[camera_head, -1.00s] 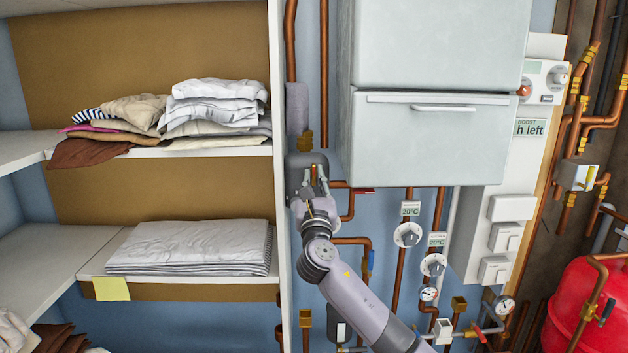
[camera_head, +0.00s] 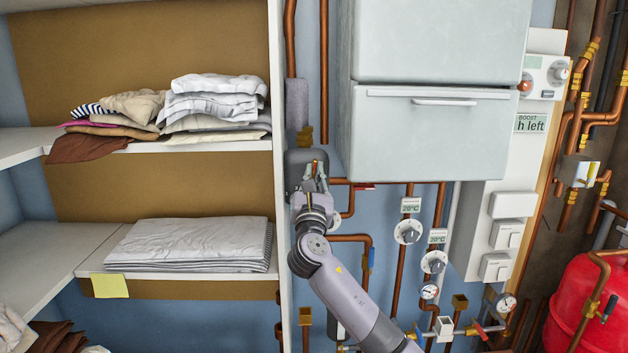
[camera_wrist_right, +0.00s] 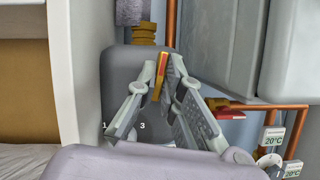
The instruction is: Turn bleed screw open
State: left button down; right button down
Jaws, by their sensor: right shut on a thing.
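My right gripper (camera_head: 315,174) is at the grey rounded pump body (camera_head: 294,165) beside the shelf's edge. In the wrist view its two fingers (camera_wrist_right: 161,80) are shut on a slim copper-orange piece (camera_wrist_right: 161,66), which I take as the bleed screw. My left gripper is not in view.
A white shelf unit (camera_head: 280,230) with folded linen stands close on the left. A pale grey cabinet (camera_head: 430,135) hangs close on the right. Copper pipes with dials marked 20°C (camera_head: 408,232) run below the cabinet. A red tank (camera_head: 585,300) is at the far right.

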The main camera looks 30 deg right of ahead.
jog(key=m+g+h+b, duration=0.1)
jog(key=m, duration=0.2)
jog(key=m+g+h+b, duration=0.1)
jog(key=m, duration=0.2)
jog(key=shift+a+m+g+b, duration=0.1)
jog(key=shift+m+g+b, duration=0.2)
jog(key=shift+b, duration=0.1)
jog(key=m+g+b, duration=0.1)
jog(key=m, duration=0.2)
jog(key=m+g, duration=0.1)
jog(key=m, duration=0.1)
jog(key=shift+r+m+h+b, duration=0.1)
jog(key=shift+m+h+b, duration=0.2)
jog(key=shift+m+b, duration=0.1)
jog(key=m+g, duration=0.2)
jog(key=m, duration=0.1)
jog(key=shift+r+m, duration=0.1)
jog(key=shift+m, duration=0.3)
jog(key=shift+m+g+y, duration=0.5)
jog(key=shift+m, duration=1.1)
jog(key=c, duration=1.7)
grip_release()
jog(key=shift+a, duration=0.1)
